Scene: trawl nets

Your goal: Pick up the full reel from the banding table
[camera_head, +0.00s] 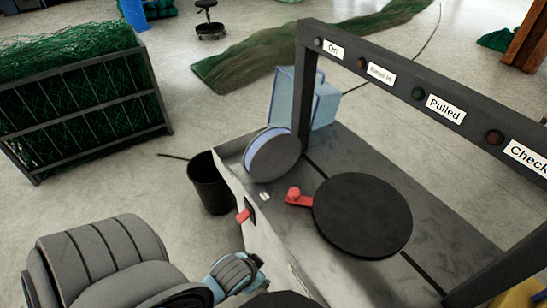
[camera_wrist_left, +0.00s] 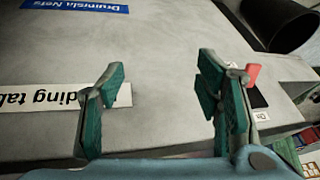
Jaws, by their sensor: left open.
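The reel (camera_head: 272,155), with grey flanges and a blue band between them, stands tilted on edge at the far left corner of the grey banding table (camera_head: 345,155). A black round disc (camera_head: 362,215) lies flat on the table top, with a red lever (camera_head: 298,199) at its left side. My left gripper (camera_wrist_left: 158,72) is open and empty in the left wrist view, its green-padded fingers in front of the table's lettered front panel (camera_wrist_left: 150,50). In the head view my left wrist is low, left of the table, and its fingertips are hard to make out. The reel is outside the wrist view.
A dark frame (camera_head: 435,85) with labelled lamps spans the table. A red switch (camera_head: 243,215) is on the table's side. A black bucket (camera_head: 208,185) stands beside it, and a blue bin (camera_head: 325,105) behind. A crate of green netting (camera_head: 80,95) is at left; floor between is open.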

